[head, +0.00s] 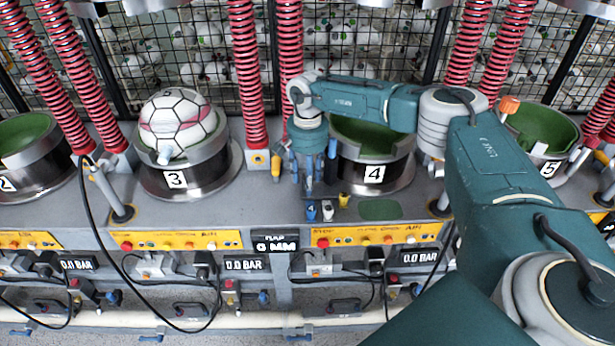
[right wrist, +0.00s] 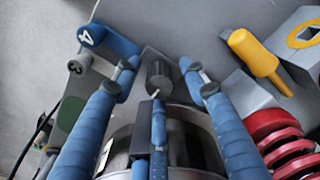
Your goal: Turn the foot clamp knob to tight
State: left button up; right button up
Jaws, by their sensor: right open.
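A dark ribbed knob (right wrist: 159,75) with a pale mark stands on the grey deck beside the metal rim of station 4 in the right wrist view. No label on it can be read; I take it as the foot clamp knob. My right gripper (head: 308,185) points down just left of station 4 in the head view. In the right wrist view its blue fingers (right wrist: 158,88) are open and spread around the knob; I cannot tell whether they touch it. The knob is hidden behind the gripper in the head view. My left gripper is not in view.
A yellow lever (right wrist: 257,57) and a red spring (right wrist: 285,140) stand right. Cup 4 (head: 375,172) is beside the gripper; a ball (head: 178,122) sits in station 3.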

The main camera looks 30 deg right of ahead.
grip_shut()
jog(key=shift+m, duration=0.4)
jog(key=m+b, duration=0.1)
jog(key=m, duration=0.2)
jog(key=shift+m+b, duration=0.3)
jog(key=shift+m, duration=0.1)
jog(key=m+b, duration=0.1)
jog(key=m, duration=0.3)
jog(key=shift+m, duration=0.3)
jog(key=m, duration=0.4)
jog(key=shift+b, duration=0.35)
jog(key=m, duration=0.4)
jog(key=shift+r+m, duration=0.1)
jog(key=shift+m, duration=0.2)
